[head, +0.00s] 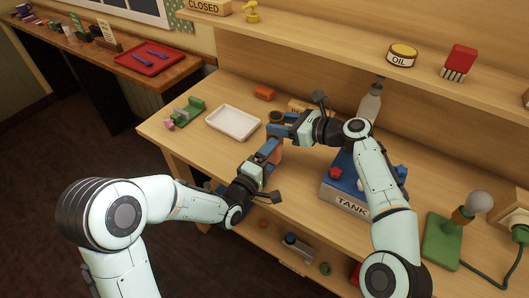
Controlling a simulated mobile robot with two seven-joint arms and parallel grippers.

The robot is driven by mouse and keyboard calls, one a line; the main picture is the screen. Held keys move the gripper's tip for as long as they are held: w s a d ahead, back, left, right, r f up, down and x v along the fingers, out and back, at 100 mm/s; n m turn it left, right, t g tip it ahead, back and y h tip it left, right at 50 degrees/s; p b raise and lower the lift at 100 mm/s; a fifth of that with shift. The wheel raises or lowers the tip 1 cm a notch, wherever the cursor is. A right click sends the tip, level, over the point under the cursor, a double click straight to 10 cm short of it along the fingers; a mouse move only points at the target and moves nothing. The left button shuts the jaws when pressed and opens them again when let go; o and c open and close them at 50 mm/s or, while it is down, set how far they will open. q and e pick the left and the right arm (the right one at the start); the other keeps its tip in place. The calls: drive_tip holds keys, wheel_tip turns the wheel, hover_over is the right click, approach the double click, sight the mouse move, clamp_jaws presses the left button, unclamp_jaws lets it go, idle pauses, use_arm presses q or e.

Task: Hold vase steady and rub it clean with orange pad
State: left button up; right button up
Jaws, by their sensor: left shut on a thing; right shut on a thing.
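The vase (276,117) stands on the wooden bench, its round dark-brown rim showing beside my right gripper's fingers. Most of its body is hidden behind the fingers. My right gripper (281,127) is shut around the vase's upper part from the right. My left gripper (268,151) is lower and nearer, shut on a small reddish-orange piece, which looks like the orange pad (276,152). The pad is just below my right gripper's near finger, close to the vase's front. Whether it touches the vase is hidden.
An orange block (264,93) and a white tray (233,123) lie behind and left. A green-and-pink item (187,112) is farther left.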

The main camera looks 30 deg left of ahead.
use_arm(q)
drive_tip(key=shift+w+a, duration=0.15)
drive_tip(key=shift+a, duration=1.8)
use_arm(e)
drive_tip(key=shift+s+a, duration=0.1)
use_arm(q)
drive_tip(key=shift+w+r, duration=0.15)
drive_tip(key=shift+r, duration=0.7)
drive_tip(key=shift+s+d+r, duration=0.1)
drive_tip(key=shift+s+d, duration=0.1)
drive_tip(key=shift+d, duration=1.7)
use_arm(e)
drive_tip(key=shift+s+a+f, duration=0.1)
use_arm(q)
drive_tip(key=shift+s+d, duration=0.15)
drive_tip(key=shift+d, duration=0.4)
use_arm(e)
drive_tip(key=shift+a, duration=0.1)
use_arm(q)
drive_tip(key=shift+a, duration=2)
use_arm(e)
drive_tip(key=shift+d, duration=0.2)
use_arm(q)
drive_tip(key=shift+a, duration=0.4)
use_arm(e)
drive_tip(key=shift+w+d+f, duration=0.1)
drive_tip(key=shift+w, duration=0.1)
